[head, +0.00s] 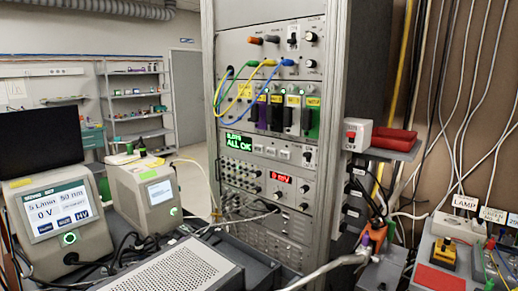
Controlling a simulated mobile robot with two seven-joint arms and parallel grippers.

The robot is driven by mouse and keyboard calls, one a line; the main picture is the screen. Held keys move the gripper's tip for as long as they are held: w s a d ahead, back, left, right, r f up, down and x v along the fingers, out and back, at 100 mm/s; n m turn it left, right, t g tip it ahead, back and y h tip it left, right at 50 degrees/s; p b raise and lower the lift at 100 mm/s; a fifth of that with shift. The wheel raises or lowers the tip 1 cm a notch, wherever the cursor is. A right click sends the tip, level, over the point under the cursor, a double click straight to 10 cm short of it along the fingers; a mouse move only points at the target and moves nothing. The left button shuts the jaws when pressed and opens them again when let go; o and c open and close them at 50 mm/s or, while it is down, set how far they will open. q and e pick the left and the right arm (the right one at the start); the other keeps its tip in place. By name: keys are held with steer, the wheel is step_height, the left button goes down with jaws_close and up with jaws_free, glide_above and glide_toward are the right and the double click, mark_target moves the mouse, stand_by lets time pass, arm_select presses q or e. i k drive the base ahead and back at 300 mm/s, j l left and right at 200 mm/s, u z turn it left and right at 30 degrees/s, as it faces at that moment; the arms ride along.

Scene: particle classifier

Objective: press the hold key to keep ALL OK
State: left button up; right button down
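A rack module in the tall metal rack has a small green-lit display (239,142) that reads ALL OK, with a smaller line above it that I cannot read clearly. A row of small pale keys (270,152) sits just right of the display. Their labels are too small to read, so I cannot tell which is the hold key. Neither of my grippers shows in the head view.
Below the display is a module with a red readout (282,178). Yellow and blue cables (238,92) loop across the modules above. A shelf with a red item (394,138) juts out right of the rack. A perforated metal box (175,272) fills the foreground.

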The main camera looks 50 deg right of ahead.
mark_target(271, 151)
steer(key=k+z, duration=0.2)
steer(key=z, duration=0.2)
steer(key=k+z, duration=0.2)
steer(key=z, duration=0.2)
steer(key=k+l+z, duration=0.1)
steer(key=z, duration=0.3)
steer(key=i+z, duration=0.15)
steer(key=i, duration=0.2)
